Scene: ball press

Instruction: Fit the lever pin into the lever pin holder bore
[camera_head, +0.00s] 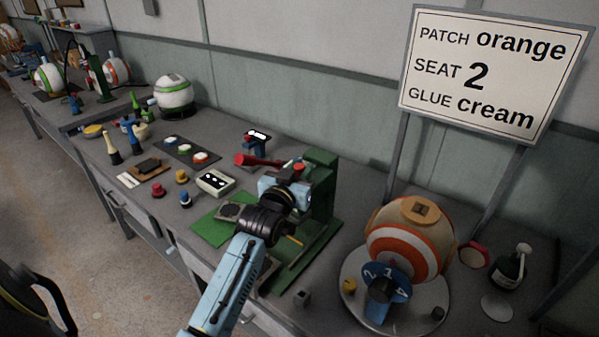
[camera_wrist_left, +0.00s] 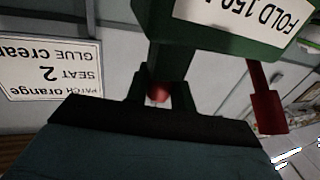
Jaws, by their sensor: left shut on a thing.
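The green press (camera_head: 322,185) stands at the middle of the bench, and its green body with a "FOLD 150" label shows at the top of the left wrist view (camera_wrist_left: 185,55). My left gripper (camera_head: 293,178) is at the press's upper front. In the wrist view its dark fingers (camera_wrist_left: 158,98) are shut on a small red piece, which looks like the lever pin (camera_wrist_left: 158,93). A red lever (camera_head: 258,160) extends left from near the press top; it also shows in the wrist view (camera_wrist_left: 265,102). The holder bore is hidden, and I cannot tell whether the pin touches it.
A striped ball (camera_head: 412,238) sits on a round turntable (camera_head: 352,262) with a blue numbered dial, right of the press. A white box (camera_head: 215,182), coloured stamps and a pad tray (camera_head: 187,150) lie left. A sign (camera_head: 490,70) stands behind; a glue bottle (camera_head: 510,268) is far right.

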